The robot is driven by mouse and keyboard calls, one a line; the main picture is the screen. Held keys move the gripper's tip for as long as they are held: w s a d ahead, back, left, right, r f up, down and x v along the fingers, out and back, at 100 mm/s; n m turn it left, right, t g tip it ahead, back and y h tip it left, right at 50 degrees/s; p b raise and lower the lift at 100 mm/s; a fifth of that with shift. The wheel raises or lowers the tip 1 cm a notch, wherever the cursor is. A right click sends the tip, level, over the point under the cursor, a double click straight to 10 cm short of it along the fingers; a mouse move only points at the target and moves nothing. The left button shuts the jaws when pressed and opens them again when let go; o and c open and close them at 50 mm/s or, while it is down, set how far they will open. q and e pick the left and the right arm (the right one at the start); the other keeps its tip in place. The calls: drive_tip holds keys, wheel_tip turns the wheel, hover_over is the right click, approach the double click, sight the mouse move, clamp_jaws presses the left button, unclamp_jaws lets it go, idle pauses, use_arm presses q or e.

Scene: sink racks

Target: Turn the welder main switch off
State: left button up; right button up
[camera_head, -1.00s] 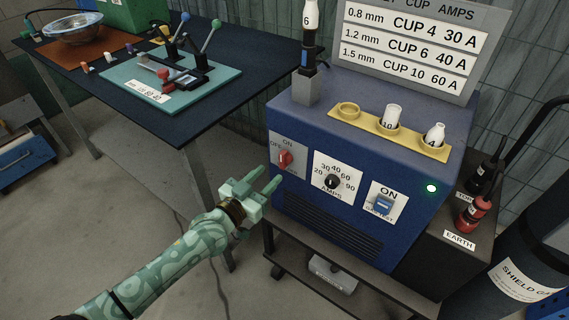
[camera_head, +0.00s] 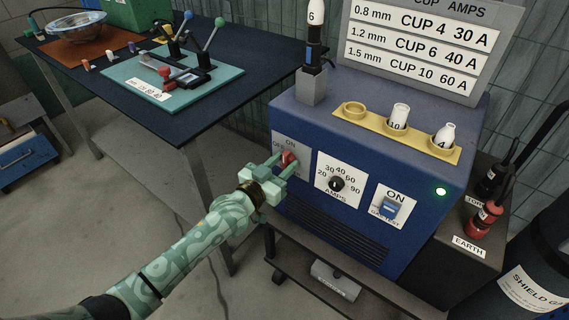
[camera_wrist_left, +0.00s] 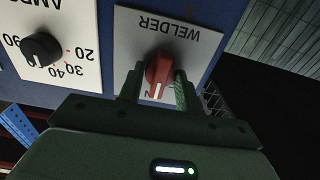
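The welder main switch is a red rotary knob (camera_head: 288,158) on a white plate at the left of the blue welder's front (camera_head: 330,225). In the left wrist view the knob (camera_wrist_left: 158,76) appears upside down, its white mark towards the partly hidden ON label. My left gripper (camera_head: 281,165) is at the knob, with one finger on each side of it. In the left wrist view the fingers (camera_wrist_left: 157,88) stand apart around the knob, and a small gap seems to show on the left. Firm contact cannot be told. My right gripper is not in view.
An amps dial (camera_head: 337,184) and a blue gas test switch (camera_head: 390,207) sit right of the main switch. A green lamp (camera_head: 440,191) is lit. Cups stand in a yellow holder (camera_head: 373,125) on top. A dark table (camera_head: 200,110) with levers stands left.

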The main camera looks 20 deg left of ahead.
sight(283, 163)
use_arm(q)
drive_tip(key=shift+n, duration=1)
drive_tip(key=n, duration=0.2)
drive_tip(key=shift+n, duration=0.4)
drive_tip(key=n, duration=0.5)
drive_tip(key=shift+n, duration=0.3)
drive_tip(key=o, duration=0.7)
drive_tip(key=shift+p+v, duration=0.9)
drive_tip(key=shift+v, duration=1.6)
